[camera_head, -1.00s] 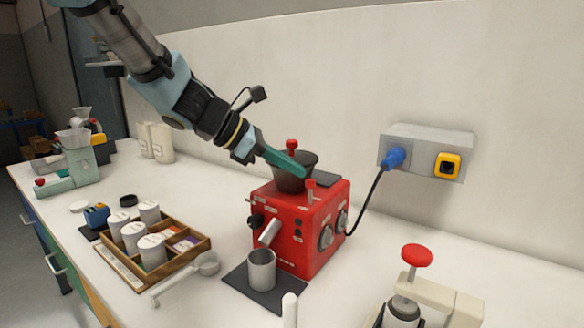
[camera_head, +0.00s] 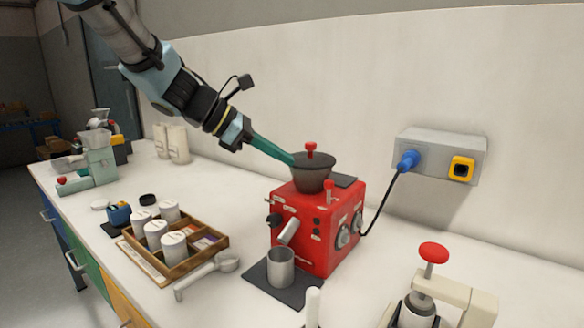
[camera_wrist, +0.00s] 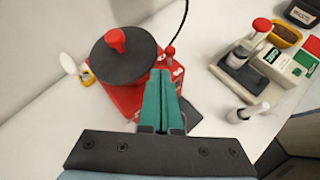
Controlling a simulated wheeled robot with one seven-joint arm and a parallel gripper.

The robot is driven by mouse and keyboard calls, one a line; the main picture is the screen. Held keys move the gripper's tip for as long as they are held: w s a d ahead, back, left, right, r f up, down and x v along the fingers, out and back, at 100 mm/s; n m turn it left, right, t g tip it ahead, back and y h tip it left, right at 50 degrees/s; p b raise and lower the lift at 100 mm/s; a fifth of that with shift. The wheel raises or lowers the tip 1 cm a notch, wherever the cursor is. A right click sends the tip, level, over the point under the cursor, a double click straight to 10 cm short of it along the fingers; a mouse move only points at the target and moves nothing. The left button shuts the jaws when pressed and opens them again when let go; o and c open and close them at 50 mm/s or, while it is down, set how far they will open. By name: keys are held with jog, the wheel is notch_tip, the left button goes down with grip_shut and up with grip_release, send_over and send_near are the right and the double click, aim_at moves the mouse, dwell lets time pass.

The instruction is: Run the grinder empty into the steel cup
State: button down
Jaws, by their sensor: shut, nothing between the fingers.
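The red grinder (camera_head: 318,240) stands on the bench with a dark hopper (camera_head: 312,178) on top. The hopper has a lid with a red knob (camera_head: 310,149); the lid also shows from above in the wrist view (camera_wrist: 120,66). The steel cup (camera_head: 281,267) stands upright on a dark mat (camera_head: 262,287) under the grinder's slanted spout (camera_head: 289,231). The inside of the cup is too small to read. My gripper (camera_head: 289,158) has green fingers, shut and empty, with the tips beside the hopper at its upper left. In the wrist view the closed fingers (camera_wrist: 160,78) lie near the lid's edge.
A wall socket box (camera_head: 440,157) with a blue plug and yellow switch is behind right. A wooden tray (camera_head: 213,244) with white canisters and a scoop (camera_head: 207,274) lie left. A red-knobbed tamper-like stand (camera_head: 433,260) is front right.

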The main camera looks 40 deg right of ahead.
jog(key=w+a+r, duration=0.2)
jog(key=a+r, duration=0.1)
jog(key=r, duration=0.2)
jog(key=shift+w+a+b, duration=0.2)
jog(key=shift+a+b, duration=0.1)
jog(key=shift+b, duration=0.15)
jog(key=shift+s+a+f+m+t+y+b, duration=0.15)
jog(key=shift+s+m+t+y+b, duration=0.6)
jog(key=shift+m, duration=2.3)
jog(key=shift+s+a+f+m+t+y+b, duration=0.1)
jog(key=shift+s+m+t+y+b, duration=0.65)
jog(key=shift+m, duration=2.35)
jog(key=shift+s+a+f+m+t+y+b, duration=0.25)
jog(key=shift+s+m+t, duration=1)
jog(key=shift+m, duration=1.8)
jog(key=shift+s+d+r, duration=0.1)
jog(key=shift+d, duration=0.1)
jog(key=p, duration=0.3)
send_near(328, 194)
notch_tip(328, 194, down, 3)
jog(key=w+d, duration=0.1)
jog(key=w, duration=0.2)
jog(key=shift+s+d+f, duration=0.3)
jog(key=shift+d+f, duration=0.15)
jog(key=shift+d, duration=0.25)
